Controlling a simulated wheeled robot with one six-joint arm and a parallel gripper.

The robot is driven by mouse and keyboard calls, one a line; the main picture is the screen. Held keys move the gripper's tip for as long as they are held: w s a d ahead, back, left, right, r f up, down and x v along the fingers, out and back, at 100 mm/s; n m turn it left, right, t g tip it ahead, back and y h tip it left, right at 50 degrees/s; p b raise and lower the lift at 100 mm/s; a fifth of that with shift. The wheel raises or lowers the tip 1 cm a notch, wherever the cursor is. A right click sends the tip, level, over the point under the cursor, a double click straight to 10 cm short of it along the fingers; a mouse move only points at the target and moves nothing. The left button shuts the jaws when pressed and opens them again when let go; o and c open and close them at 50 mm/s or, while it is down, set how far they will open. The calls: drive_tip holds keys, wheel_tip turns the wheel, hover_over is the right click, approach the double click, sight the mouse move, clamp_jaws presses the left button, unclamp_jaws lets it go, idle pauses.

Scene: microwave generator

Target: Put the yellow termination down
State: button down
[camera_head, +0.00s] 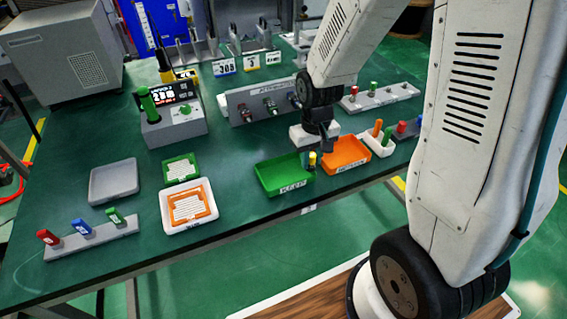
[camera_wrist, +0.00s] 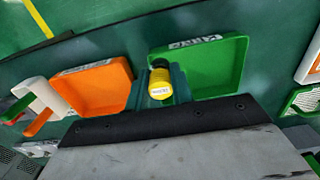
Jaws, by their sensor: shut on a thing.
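My gripper (camera_head: 318,153) is shut on the yellow termination (camera_head: 312,159). In the wrist view the yellow termination (camera_wrist: 160,84) shows its round, pale, labelled end between dark fingers. It hangs over the border between the green tray (camera_wrist: 228,62) and the orange tray (camera_wrist: 95,92), overlapping the green tray's edge in the picture. In the head view the green tray (camera_head: 283,180) is left of the gripper and the orange tray (camera_head: 347,158) is right. Both trays look empty. I cannot tell the termination's exact height above the table.
A white holder (camera_head: 378,146) with orange and green pieces stands right of the orange tray. A grey panel with connectors (camera_head: 255,108) is behind the trays. A white tray (camera_head: 188,220) with an orange insert lies to the left. Bare table shows between this and the green tray.

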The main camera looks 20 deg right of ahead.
hover_over(285, 175)
drive_tip(key=shift+s+d+f, duration=0.3)
drive_tip(key=shift+d, duration=0.05)
drive_tip(key=shift+w+a+f, duration=0.1)
drive_tip(key=shift+a+f, duration=0.05)
drive_tip(key=shift+f, duration=0.45)
drive_tip(key=shift+w+a+f, duration=0.1)
drive_tip(key=shift+w+f, duration=0.05)
drive_tip(key=shift+f, duration=0.5)
drive_tip(key=shift+w+a+f, duration=0.1)
drive_tip(key=shift+a+f, duration=0.05)
drive_tip(key=shift+f, duration=0.45)
drive_tip(key=shift+f, duration=0.1)
drive_tip(key=shift+s+f, duration=0.2)
drive_tip(key=shift+f, duration=0.3)
drive_tip(key=c, duration=1.3)
unclamp_jaws()
drive_tip(key=shift+o, duration=0.5)
drive_tip(key=shift+w+f, duration=0.1)
drive_tip(key=shift+f, duration=0.05)
drive_tip(key=shift+r, duration=0.2)
